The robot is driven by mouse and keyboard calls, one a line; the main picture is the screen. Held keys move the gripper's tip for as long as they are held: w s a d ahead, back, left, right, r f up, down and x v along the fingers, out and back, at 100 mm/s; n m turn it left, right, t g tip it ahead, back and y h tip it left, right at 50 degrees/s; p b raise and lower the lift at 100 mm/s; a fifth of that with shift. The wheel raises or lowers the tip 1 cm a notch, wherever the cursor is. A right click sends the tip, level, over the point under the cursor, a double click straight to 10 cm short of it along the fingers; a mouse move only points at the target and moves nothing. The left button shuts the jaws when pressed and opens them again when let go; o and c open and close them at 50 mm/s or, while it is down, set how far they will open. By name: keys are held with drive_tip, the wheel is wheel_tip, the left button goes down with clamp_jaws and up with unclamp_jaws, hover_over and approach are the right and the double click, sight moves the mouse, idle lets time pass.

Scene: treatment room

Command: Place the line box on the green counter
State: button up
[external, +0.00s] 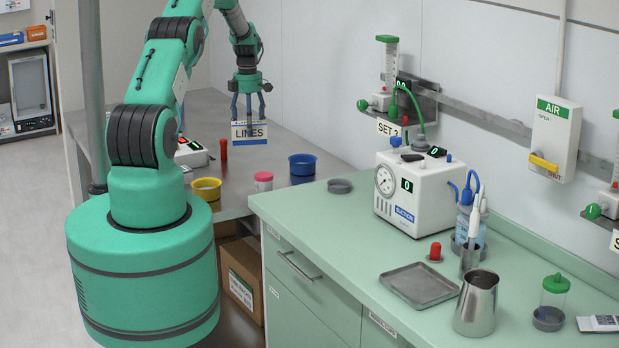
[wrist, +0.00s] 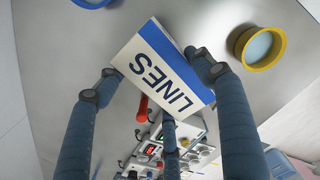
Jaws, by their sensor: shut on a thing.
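The line box (external: 250,134) is a white box with blue edges and the word LINES on it. My gripper (external: 248,108) is shut on it and holds it above the grey metal table (external: 225,108) in the external view. In the wrist view the box (wrist: 160,70) sits tilted between my gripper's dark fingers (wrist: 158,82). The green counter (external: 345,245) is at the right in the external view, with my gripper to its left and farther back.
A blue bowl (external: 302,167), yellow bowl (external: 206,189), pink-lidded jar (external: 263,181) and red cylinder (external: 223,150) stand on the metal table. The counter holds a grey dish (external: 340,186), suction unit (external: 413,192), metal tray (external: 419,286) and steel jug (external: 476,305). The counter's front left is clear.

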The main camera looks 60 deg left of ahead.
drive_tip(key=w+d+r+m, duration=0.55)
drive_tip(key=d+r, duration=0.25)
drive_tip(key=d, duration=0.3)
drive_tip(key=w+d+r+m+b, duration=0.1)
drive_tip(key=w+d+r+m, duration=0.45)
drive_tip(key=d, duration=0.65)
drive_tip(key=w+d+r+m, duration=0.4)
drive_tip(key=d+r+m, duration=0.2)
drive_tip(key=d+r, duration=0.4)
drive_tip(key=d+r+m+b, duration=0.2)
drive_tip(key=d+m, duration=0.3)
drive_tip(key=d, duration=0.9)
drive_tip(key=s+d+r+m+b, duration=0.1)
drive_tip(key=d+r+m+b, duration=0.1)
drive_tip(key=d, duration=1.2)
drive_tip(key=d+r+m+b, duration=0.2)
drive_tip(key=d+m, duration=0.5)
drive_tip(key=d, duration=0.7)
drive_tip(key=shift+s+d+m+b, duration=0.3)
drive_tip(key=shift+d+b, duration=0.1)
drive_tip(key=shift+b, duration=0.5)
